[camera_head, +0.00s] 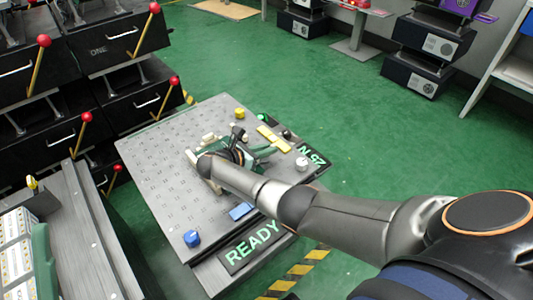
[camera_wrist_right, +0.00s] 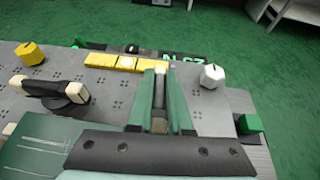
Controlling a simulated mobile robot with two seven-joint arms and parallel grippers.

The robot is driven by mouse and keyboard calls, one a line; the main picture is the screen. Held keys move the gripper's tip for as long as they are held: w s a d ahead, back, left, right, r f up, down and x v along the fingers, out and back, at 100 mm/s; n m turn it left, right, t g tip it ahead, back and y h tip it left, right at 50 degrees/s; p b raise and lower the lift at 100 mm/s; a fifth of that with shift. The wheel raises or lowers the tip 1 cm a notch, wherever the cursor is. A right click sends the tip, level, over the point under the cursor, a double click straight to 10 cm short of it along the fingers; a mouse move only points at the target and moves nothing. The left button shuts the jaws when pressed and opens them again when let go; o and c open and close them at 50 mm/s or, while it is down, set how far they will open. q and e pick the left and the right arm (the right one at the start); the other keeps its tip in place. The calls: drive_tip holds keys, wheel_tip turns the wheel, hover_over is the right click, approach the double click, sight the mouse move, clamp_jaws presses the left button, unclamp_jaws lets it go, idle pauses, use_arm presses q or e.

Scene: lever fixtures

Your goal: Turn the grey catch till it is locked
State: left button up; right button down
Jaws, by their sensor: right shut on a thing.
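My right gripper (camera_wrist_right: 161,100) reaches over the tilted grey panel (camera_head: 165,160), its green fingers closed around a narrow dark-grey bar with a pale tip, which looks like the grey catch (camera_wrist_right: 160,92). In the head view my right gripper (camera_head: 264,152) is beside the yellow strip, with the wrist and hand covering much of the catch. The catch's base is hidden, and I cannot tell its turn angle. My left gripper is in neither view.
A black handle with cream ends (camera_wrist_right: 50,92) stands left of the fingers in the wrist view. A yellow strip (camera_wrist_right: 120,62), a yellow knob (camera_wrist_right: 30,53) and a white knob (camera_wrist_right: 212,76) are nearby. The panel bears a READY sign (camera_head: 252,246) and a blue knob (camera_head: 192,238).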

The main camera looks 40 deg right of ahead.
drive_tip(key=shift+s+m+g+b, duration=0.1)
drive_tip(key=shift+m+g+b, duration=0.25)
drive_tip(key=shift+m+g, duration=0.05)
drive_tip(key=c, duration=0.8)
unclamp_jaws()
drive_tip(key=shift+c, duration=0.2)
drive_tip(key=p+v, duration=0.2)
drive_tip(key=v, duration=0.9)
drive_tip(key=shift+a, duration=0.1)
drive_tip(key=shift+a+r, duration=0.25)
drive_tip(key=shift+a, duration=0.3)
